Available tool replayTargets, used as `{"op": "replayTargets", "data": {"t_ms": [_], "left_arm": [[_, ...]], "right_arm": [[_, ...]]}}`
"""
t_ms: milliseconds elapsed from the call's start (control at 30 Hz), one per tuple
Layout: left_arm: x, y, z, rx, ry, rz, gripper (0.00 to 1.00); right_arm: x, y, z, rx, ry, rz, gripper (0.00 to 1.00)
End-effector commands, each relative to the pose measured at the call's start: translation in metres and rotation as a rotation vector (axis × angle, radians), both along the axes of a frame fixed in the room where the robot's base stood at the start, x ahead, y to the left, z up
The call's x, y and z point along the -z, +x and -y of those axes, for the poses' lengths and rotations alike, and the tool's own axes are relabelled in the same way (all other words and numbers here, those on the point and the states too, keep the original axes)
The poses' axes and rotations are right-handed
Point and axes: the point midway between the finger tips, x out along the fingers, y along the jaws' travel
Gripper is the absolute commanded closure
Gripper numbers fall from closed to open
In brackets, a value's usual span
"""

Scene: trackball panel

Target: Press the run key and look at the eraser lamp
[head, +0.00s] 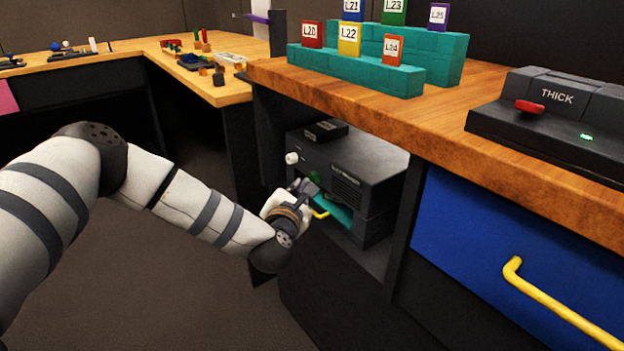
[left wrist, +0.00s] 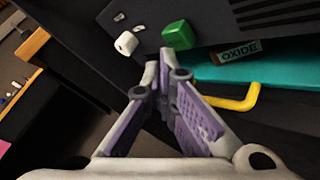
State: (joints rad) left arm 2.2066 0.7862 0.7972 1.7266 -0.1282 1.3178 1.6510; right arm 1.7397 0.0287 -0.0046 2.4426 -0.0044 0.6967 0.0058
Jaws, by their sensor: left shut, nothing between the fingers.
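A dark box-shaped device (head: 362,168) sits in the open bay under the wooden counter. A green key (left wrist: 178,35) sticks out of its front face in the left wrist view, and it shows small in the head view (head: 314,177). I cannot read a run label on it. My left gripper (left wrist: 158,62) is shut and empty, its fingertips just below and left of the green key, apart from it in the picture. In the head view my left gripper (head: 299,187) is at the device's front, partly hidden by its own wrist. No lamp marked eraser can be made out.
A white knob (left wrist: 126,43) is left of the green key. A teal drawer (left wrist: 285,72) labelled OXIDE, with a yellow handle (left wrist: 240,98), is below right. A blue drawer (head: 500,245) is at right. A THICK-marked unit (head: 555,110) stands on the counter (head: 420,125).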

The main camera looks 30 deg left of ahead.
Motion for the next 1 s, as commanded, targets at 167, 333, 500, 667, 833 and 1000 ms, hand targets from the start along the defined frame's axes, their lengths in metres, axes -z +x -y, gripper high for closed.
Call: {"op": "replayTargets", "data": {"t_ms": [167,333,500,667,833,1000], "left_arm": [[0.0003,0.0034,0.0016,0.000,0.000,0.000,1.00],[0.0000,0.0033,0.0015,0.000,0.000,0.000,1.00],[0.0002,0.0042,0.0018,0.000,0.000,0.000,1.00],[0.0003,0.0061,0.0025,-0.001,0.000,0.001,1.00],[0.0003,0.0080,0.0032,-0.001,0.000,0.001,1.00],[0.0004,0.0099,0.0040,-0.001,0.000,0.001,1.00]], "right_arm": [[0.0018,-0.0007,0.0000,0.000,0.000,-0.002,0.60],[0.0016,-0.0006,0.0000,0.000,0.000,-0.002,0.60],[0.0022,-0.0009,0.0000,0.000,0.000,-0.003,0.60],[0.0031,-0.0011,0.0000,0.000,0.000,-0.004,0.60],[0.0040,-0.0015,0.0000,0.000,0.000,-0.005,0.60],[0.0049,-0.0019,0.0000,0.000,0.000,-0.006,0.60]]}}
